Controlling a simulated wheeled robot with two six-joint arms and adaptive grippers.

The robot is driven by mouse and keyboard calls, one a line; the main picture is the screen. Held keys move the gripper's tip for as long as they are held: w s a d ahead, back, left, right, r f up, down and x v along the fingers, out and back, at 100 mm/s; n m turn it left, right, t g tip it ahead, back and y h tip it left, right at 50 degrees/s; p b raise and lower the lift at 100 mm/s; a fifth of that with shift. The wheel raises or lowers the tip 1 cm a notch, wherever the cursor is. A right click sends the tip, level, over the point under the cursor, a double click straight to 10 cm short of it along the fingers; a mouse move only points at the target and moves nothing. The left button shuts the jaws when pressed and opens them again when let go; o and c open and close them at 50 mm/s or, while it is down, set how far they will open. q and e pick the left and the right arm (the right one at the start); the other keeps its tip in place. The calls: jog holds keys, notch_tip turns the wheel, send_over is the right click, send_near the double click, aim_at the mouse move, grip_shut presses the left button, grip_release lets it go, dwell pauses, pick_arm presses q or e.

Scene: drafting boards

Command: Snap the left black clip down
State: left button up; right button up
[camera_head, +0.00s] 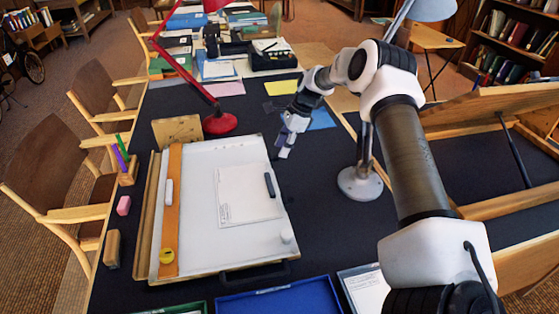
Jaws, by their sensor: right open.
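A white drafting board (200,165) lies on the dark table. A white sheet with printed text (238,198) lies on its right half. One small black piece, which looks like a clip (269,185), sits at the sheet's right edge; I cannot tell whether it is up or down. I see no second clip for certain. My right gripper (282,147) is open and empty, pointing down near the board's far right corner, beyond the black piece and apart from it. My left gripper is not in view.
A red lamp (218,124) stands behind, and a grey lamp base (360,183) stands right of the board. A blue tray (280,300) is in front. A white knob-like piece (286,236) sits near the board's right edge.

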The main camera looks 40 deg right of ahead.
aim_at(273, 160)
jog(key=x, duration=0.1)
jog(key=b+x, duration=0.2)
jog(key=shift+w+d+f, duration=0.15)
jog(key=shift+d+f, duration=0.1)
jog(key=shift+f, duration=0.1)
jog(key=shift+a, duration=0.1)
jog(key=shift+a+r, duration=0.1)
jog(key=shift+r, duration=0.25)
jog(key=shift+f, duration=0.1)
grip_shut()
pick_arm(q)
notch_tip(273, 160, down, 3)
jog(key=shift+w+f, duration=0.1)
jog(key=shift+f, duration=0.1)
